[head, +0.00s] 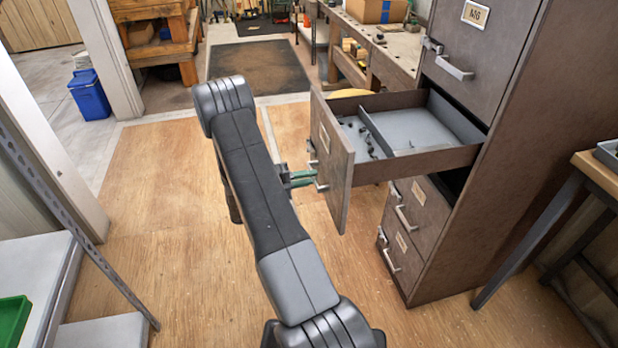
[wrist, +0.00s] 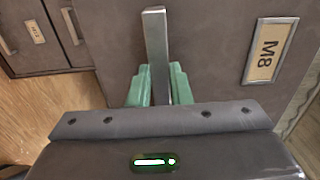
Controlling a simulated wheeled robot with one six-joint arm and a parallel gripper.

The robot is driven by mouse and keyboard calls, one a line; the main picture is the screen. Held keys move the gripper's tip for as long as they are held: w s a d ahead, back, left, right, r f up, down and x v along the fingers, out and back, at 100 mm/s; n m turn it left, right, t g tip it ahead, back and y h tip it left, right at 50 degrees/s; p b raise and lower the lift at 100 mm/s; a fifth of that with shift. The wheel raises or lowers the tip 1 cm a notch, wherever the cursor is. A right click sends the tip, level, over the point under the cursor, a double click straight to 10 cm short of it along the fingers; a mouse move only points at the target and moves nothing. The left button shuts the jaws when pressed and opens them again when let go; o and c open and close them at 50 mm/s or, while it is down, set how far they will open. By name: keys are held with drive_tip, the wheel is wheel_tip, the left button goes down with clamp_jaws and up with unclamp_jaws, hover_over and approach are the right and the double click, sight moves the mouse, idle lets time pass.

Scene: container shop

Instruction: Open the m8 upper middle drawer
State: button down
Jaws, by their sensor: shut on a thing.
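The drawer labelled M8 (head: 333,168) is pulled well out of the brown cabinet (head: 497,115) in the head view. Its grey inside shows a divider and some small dark parts. In the wrist view its front (wrist: 220,45) fills much of the picture, with the M8 label (wrist: 270,52). My gripper (head: 306,178) is at the front of this drawer. In the wrist view its green fingers (wrist: 160,88) are shut on the metal handle (wrist: 155,45), one on each side. In the head view my arm hides part of the gripper.
The M6 drawer (head: 470,50) above is shut. Lower drawers (head: 418,208) beneath look shut. A workbench (head: 385,45) stands behind the open drawer, and a table (head: 590,170) stands at right. White shelving (head: 40,275) is at left. Wooden floor between is clear.

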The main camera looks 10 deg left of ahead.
drive_tip(key=c, duration=1.3)
unclamp_jaws()
drive_tip(key=v, duration=1.3)
drive_tip(key=shift+s+a, duration=0.1)
drive_tip(key=shift+a, duration=0.3)
drive_tip(key=shift+d, duration=0.1)
drive_tip(key=x, duration=1.3)
drive_tip(key=shift+d, duration=0.35)
